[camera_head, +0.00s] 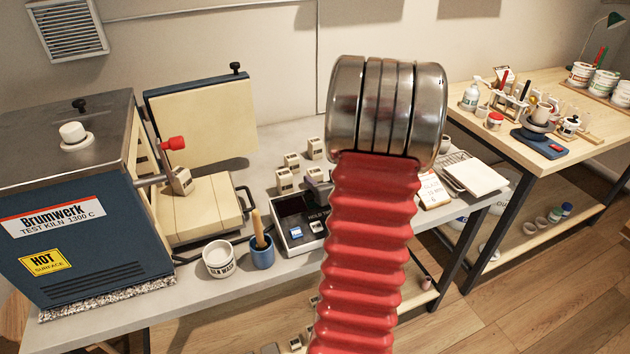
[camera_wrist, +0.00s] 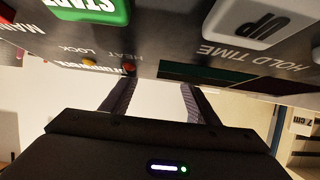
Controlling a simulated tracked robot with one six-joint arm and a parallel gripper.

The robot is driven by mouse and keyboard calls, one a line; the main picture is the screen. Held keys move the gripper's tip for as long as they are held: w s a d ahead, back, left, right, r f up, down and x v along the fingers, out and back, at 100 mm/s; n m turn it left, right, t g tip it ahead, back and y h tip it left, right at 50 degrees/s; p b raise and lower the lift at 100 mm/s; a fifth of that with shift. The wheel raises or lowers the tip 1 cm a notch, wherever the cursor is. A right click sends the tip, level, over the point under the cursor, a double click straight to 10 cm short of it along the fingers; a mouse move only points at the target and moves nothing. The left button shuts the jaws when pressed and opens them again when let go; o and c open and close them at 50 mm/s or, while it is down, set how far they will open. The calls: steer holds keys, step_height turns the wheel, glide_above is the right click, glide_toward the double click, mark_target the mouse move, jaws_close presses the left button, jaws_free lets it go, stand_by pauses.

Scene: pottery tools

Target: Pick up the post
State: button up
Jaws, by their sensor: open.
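Several small beige posts with dark labels stand on the grey bench in the head view: a front left post (camera_head: 284,181), a post behind it (camera_head: 292,162) and a back post (camera_head: 314,148). A darker, shaded block beside them is partly covered. A post marked 7 cm (camera_wrist: 303,124) shows at the right edge of the wrist view, cut off by the frame. My gripper (camera_wrist: 156,90) is open, its two dark fingers apart with no post between them. They point at the control panel (camera_wrist: 150,50). In the head view my red arm hides the gripper.
The control panel (camera_head: 292,208) lies on the bench in front of the posts. A blue kiln (camera_head: 70,235) stands at left, with an open lid (camera_head: 200,115) beside it. A white pot (camera_head: 219,260) and a blue cup (camera_head: 262,254) stand near the front edge.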

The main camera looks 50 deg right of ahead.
mark_target(317, 174)
steer(key=shift+x, duration=1.7)
steer(key=shift+r, duration=0.1)
steer(key=shift+a, duration=0.1)
steer(key=shift+c, duration=0.5)
steer(key=shift+w, duration=0.1)
steer(key=c, duration=1.1)
steer(key=shift+r, duration=0.1)
steer(key=shift+c, duration=0.2)
steer(key=shift+r, duration=4.95)
